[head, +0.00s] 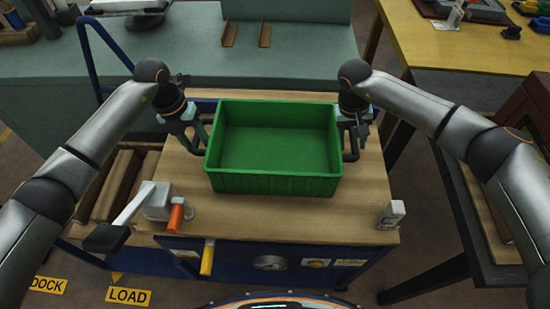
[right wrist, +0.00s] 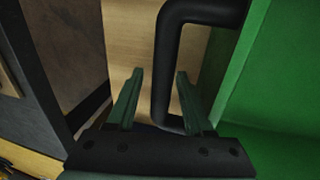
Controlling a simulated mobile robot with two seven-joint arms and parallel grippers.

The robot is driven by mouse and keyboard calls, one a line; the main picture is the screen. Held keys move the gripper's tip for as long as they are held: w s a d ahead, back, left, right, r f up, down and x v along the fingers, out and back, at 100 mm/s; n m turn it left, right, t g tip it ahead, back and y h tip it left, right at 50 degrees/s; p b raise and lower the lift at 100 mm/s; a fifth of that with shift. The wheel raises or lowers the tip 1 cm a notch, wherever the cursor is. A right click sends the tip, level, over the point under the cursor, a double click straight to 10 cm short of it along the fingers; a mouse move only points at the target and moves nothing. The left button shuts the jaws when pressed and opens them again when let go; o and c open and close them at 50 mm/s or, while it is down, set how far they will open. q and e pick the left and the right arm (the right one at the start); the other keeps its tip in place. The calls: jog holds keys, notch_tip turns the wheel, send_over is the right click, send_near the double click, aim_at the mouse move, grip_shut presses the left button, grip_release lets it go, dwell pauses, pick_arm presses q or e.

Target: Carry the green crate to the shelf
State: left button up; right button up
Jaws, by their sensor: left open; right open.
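The green crate (head: 272,185) is empty and stands upright on the wooden top of a blue cart. It has a black handle on each short side. My left gripper (head: 197,143) is open at the crate's left handle (head: 192,145). My right gripper (head: 354,138) is open at the right handle (head: 351,150). In the right wrist view the open fingers (right wrist: 159,88) lie on either side of the black handle bar (right wrist: 167,75), with the green crate wall (right wrist: 245,85) to the right. No shelf is clearly identifiable.
The cart top (head: 290,215) carries a lever clamp (head: 157,200) at front left and a small white block (head: 391,214) at front right. Behind is a grey-green bench (head: 300,65) with two wooden strips (head: 229,33). A yellow-topped table (head: 470,45) stands at right.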

jog(key=shift+r, duration=0.15)
pick_arm(q)
notch_tip(320, 180, up, 9)
jog(key=a, duration=0.2)
jog(key=shift+r, duration=0.2)
pick_arm(e)
notch_tip(320, 180, up, 12)
jog(key=a, duration=0.2)
jog(key=shift+a+f, duration=0.2)
jog(key=shift+w, duration=0.1)
